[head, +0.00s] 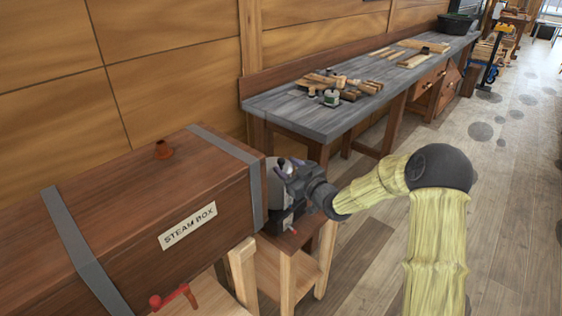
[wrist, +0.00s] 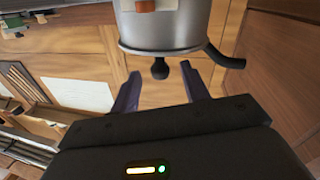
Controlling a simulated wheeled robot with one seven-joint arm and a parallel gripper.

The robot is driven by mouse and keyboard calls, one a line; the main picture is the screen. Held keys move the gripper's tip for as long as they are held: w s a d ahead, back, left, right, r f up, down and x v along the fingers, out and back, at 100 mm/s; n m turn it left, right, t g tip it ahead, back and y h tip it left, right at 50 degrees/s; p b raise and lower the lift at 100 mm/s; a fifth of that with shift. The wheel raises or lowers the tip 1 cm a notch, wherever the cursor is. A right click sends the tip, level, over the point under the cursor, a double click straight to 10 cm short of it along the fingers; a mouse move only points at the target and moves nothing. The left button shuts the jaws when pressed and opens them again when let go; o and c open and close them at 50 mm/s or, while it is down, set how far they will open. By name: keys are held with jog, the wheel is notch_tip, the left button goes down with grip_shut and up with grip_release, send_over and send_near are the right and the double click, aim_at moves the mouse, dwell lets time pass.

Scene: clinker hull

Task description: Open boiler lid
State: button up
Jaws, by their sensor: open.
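The boiler is a grey metal vessel (head: 272,172) beside the right end of the steam box, mostly hidden behind my gripper (head: 288,168) in the head view. In the wrist view the boiler (wrist: 165,25) fills the top centre, with its lid edge facing my gripper. A small dark knob (wrist: 160,69) sticks out from the middle of the lid. My gripper (wrist: 162,76) is open, with one purple finger on each side of the knob. The knob appears between the fingertips, with visible gaps on both sides. The lid looks closed on the boiler.
A wooden steam box (head: 150,215) with metal straps stands at the left, with a red-handled valve (head: 174,297) in front. A grey-topped workbench (head: 300,115) with wood pieces runs along the wall. A dark curved pipe (wrist: 226,58) sits beside the lid. Open floor (head: 510,200) lies at the right.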

aim_at(284, 165)
jog(key=shift+x, duration=1.85)
grip_shut()
